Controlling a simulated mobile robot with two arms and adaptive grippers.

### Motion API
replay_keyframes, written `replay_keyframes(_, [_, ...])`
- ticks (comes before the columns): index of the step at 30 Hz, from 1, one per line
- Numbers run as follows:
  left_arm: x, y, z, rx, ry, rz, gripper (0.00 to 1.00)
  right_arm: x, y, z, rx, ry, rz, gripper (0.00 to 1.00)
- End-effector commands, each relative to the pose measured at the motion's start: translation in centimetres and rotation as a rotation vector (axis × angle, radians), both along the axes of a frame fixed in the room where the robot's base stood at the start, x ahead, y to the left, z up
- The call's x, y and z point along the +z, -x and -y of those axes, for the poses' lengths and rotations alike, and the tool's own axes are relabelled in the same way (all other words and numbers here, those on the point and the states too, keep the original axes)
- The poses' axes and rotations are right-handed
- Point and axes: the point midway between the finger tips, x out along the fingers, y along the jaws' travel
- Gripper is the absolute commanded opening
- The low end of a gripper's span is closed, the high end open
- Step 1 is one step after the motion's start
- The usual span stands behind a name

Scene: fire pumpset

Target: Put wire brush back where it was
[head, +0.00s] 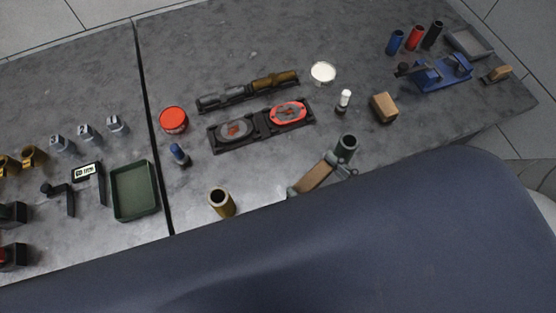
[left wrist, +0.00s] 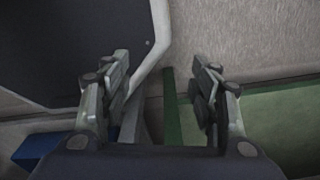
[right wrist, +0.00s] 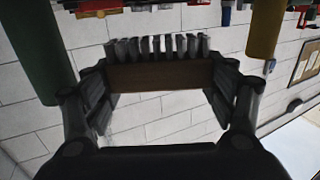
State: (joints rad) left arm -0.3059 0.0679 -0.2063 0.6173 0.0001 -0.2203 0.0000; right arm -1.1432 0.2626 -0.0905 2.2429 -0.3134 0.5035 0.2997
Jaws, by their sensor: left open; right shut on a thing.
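The wire brush (right wrist: 160,76) has a brown wooden back and a row of pale bristles. In the right wrist view it spans the gap between the fingers of my right gripper (right wrist: 160,92), which is shut on it. In the head view the brush's brown wood (head: 314,177) shows between the fingers of the right gripper (head: 320,173), over the front edge of the bench. Its bristles are hidden there. My left gripper (left wrist: 163,95) is open and empty in the left wrist view and does not show in the head view.
The grey bench (head: 270,180) holds a dark cylinder (head: 346,148) close to the right gripper, a brass cylinder (head: 221,203), a black two-part tray (head: 260,136), a brown block (head: 384,107) and a green tray (head: 135,190). Bare bench lies right of the block.

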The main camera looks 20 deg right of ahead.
Motion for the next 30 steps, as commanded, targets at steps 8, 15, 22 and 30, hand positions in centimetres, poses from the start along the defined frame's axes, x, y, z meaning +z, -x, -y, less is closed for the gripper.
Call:
replay_keyframes(8, [-5.0, -0.7, -1.4, 0.002, -0.017, 0.008, 0.56, -0.8, -1.7, -0.8, 0.000, 0.000, 0.004, 0.51])
replay_keyframes(15, [-5.5, -0.8, -1.5, 0.004, -0.017, 0.010, 0.56, -0.1, -5.6, -2.6, -0.002, -0.002, 0.005, 0.51])
replay_keyframes(22, [-5.0, -0.9, -1.4, 0.003, -0.015, 0.013, 0.56, -0.6, -8.0, -3.8, -0.002, -0.002, 0.002, 0.51])
replay_keyframes(30, [-4.9, -0.9, -1.0, 0.003, -0.012, 0.012, 0.56, -1.6, -9.1, -4.3, -0.004, 0.001, -0.003, 0.51])
